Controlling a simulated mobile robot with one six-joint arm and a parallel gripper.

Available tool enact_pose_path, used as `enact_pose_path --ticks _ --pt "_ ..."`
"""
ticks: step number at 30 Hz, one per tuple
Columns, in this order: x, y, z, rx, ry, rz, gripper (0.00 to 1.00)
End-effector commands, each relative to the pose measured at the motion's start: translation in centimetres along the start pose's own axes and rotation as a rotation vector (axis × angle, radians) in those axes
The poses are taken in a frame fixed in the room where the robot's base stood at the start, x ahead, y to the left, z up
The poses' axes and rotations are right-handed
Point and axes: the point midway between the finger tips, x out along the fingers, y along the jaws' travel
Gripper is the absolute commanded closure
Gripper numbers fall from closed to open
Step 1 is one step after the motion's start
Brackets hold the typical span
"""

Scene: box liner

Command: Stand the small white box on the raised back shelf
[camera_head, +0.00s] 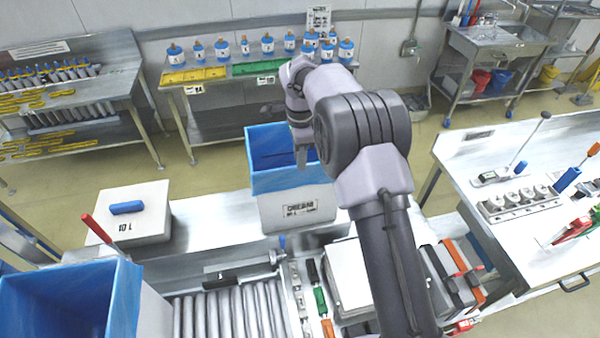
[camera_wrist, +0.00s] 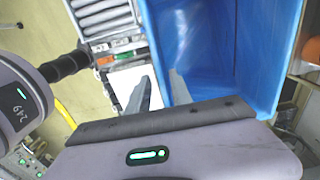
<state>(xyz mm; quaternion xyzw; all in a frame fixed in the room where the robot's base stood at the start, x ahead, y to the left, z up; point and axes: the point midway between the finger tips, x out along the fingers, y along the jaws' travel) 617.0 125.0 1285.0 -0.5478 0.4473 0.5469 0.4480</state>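A white box marked 10 L (camera_head: 130,232) stands at left on the steel bench, with a blue piece (camera_head: 127,207) on top. Another pale box, with a printed label (camera_head: 300,209) and an open blue liner (camera_head: 278,180), stands at centre; its liner fills the right of the wrist view (camera_wrist: 212,45). I cannot tell which is the small white box. My gripper (camera_head: 301,165) hangs at the liner's opening. A raised back shelf (camera_head: 240,68) carries several blue-and-white bottles.
A blue-lined bin (camera_head: 65,305) stands at front left beside the roller conveyor (camera_head: 230,312). A flat white item (camera_head: 348,272) and coloured-handled tools (camera_head: 320,300) lie near my arm. A white worktable (camera_head: 520,225) with tools is at right. Open floor lies behind the bench.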

Motion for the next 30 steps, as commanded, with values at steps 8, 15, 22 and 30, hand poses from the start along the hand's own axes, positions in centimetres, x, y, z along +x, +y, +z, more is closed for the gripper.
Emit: enact_pose_path --ticks 8,15,22,30 --pt "-3.9 0.0 0.0 -0.001 0.000 0.000 0.74" --pt "-11.5 3.7 -1.3 -0.147 -0.020 -0.083 0.74" --pt "-22.5 19.6 -2.7 -0.555 0.013 -0.312 0.74" --pt "-20.4 34.8 -1.6 -0.903 0.167 -0.502 0.74"
